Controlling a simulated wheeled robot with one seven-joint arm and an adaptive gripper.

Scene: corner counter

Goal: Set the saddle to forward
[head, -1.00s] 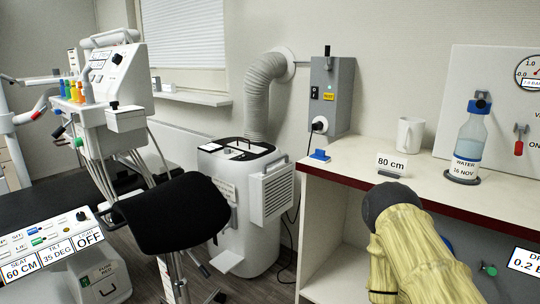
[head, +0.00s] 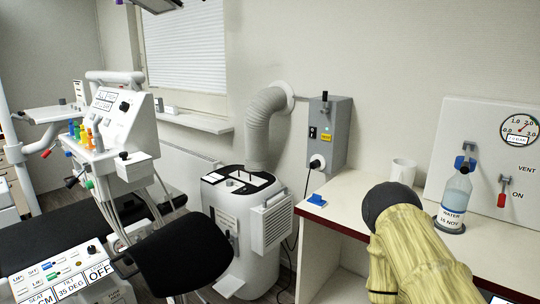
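A black padded seat (head: 186,254), which looks like the saddle, stands in the lower left middle of the head view. Its upper face is tilted and its lower end reaches almost to the bottom edge. The stem and any lever below it are out of view or hidden, so I cannot tell its setting. My arm, in a pale yellow sleeve with a dark rounded joint, rises at the lower right over the counter. My gripper is not in view.
A white cylindrical unit (head: 233,210) with a hose stands behind the saddle. The dental console (head: 120,115) and control panel (head: 60,280) are at left. The counter (head: 337,210) at right holds a water bottle (head: 453,200) and mug (head: 402,171).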

